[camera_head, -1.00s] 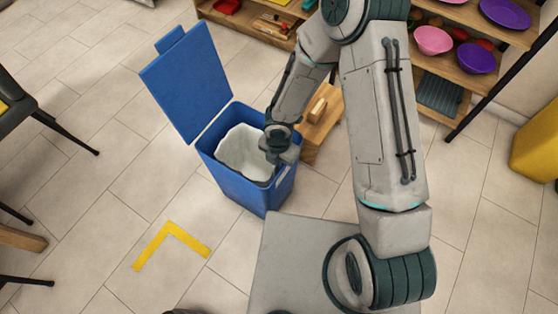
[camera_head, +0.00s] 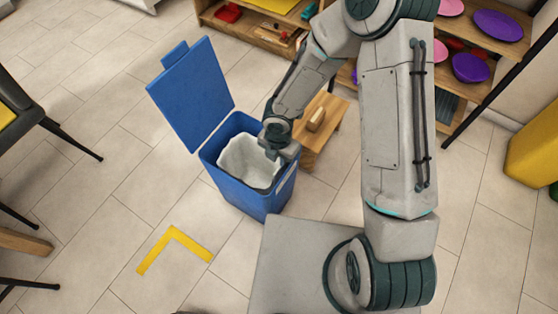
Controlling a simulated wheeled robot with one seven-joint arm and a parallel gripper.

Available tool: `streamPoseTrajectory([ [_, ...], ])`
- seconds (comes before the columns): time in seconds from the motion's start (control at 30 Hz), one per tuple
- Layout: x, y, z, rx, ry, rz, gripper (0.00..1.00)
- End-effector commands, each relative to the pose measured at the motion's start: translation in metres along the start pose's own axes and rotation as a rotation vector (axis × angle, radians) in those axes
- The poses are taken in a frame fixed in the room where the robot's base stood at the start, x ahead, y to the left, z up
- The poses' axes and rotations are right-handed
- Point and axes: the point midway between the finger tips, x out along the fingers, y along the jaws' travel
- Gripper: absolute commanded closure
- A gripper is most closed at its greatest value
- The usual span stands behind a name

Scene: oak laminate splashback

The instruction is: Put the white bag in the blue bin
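The blue bin (camera_head: 240,192) stands on the tiled floor left of centre, with its lid (camera_head: 193,92) raised open at the back left. The white bag (camera_head: 243,160) is inside the bin's mouth, its upper part showing just below the rim. My gripper (camera_head: 274,154) is over the right side of the bin's opening, at the edge of the bag. Its fingers are small and partly hidden, so I cannot tell whether they are open or shut, or touching the bag.
A small wooden stool (camera_head: 320,125) stands right behind the bin. A wooden shelf (camera_head: 455,75) with bowls is at the upper right. A chair (camera_head: 35,120) is at the left. A yellow floor mark (camera_head: 175,245) lies on clear floor in front of the bin.

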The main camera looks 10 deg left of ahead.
Motion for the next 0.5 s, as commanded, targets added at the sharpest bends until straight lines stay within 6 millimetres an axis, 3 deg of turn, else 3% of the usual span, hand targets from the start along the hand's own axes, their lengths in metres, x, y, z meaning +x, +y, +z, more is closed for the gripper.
streamPoseTrajectory([
  [0.03,-0.016,0.0,0.001,0.002,-0.001,0.001,0.84],
  [0.2,-0.038,-0.001,0.0,0.0,0.0,0.0,0.84],
  [0.5,-0.046,-0.001,0.0,0.0,0.0,-0.002,0.84],
])
